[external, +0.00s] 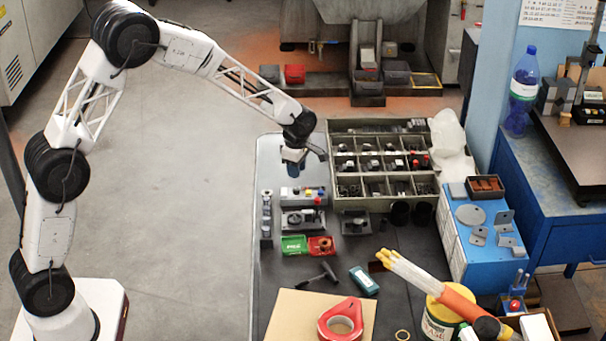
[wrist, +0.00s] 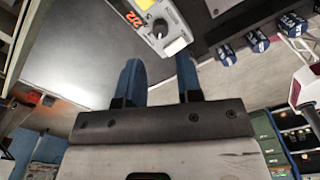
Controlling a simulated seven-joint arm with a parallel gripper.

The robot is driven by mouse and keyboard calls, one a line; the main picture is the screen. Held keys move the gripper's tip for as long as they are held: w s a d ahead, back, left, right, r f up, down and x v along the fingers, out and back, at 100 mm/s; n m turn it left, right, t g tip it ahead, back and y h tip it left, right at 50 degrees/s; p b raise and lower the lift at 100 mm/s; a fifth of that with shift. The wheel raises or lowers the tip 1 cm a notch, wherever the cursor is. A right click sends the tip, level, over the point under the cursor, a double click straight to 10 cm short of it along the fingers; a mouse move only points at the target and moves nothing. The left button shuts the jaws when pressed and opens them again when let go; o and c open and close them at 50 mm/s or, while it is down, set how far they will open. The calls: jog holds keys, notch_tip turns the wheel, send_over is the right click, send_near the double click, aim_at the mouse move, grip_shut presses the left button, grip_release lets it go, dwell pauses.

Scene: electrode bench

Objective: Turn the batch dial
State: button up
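A small grey control box (external: 303,196) stands on the dark bench mat, with coloured buttons on its top. In the wrist view a control box (wrist: 150,15) shows at the top, cut off by the frame edge. My gripper (external: 293,163) hangs pointing down just above the box's back side. In the wrist view its two blue fingers (wrist: 160,60) are apart with nothing between them. The dial's setting is too small to read.
A divided parts crate (external: 372,184) stands close behind and right of the box. Green (external: 293,244) and red trays (external: 321,245) lie in front. A red tape roll (external: 341,321) and a bundle of rods (external: 430,280) are nearer the camera. Open floor lies left.

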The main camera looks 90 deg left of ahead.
aim_at(297, 189)
jog(key=shift+f, duration=0.15)
jog(key=shift+f, duration=3.7)
grip_shut()
jog(key=shift+m, duration=0.8)
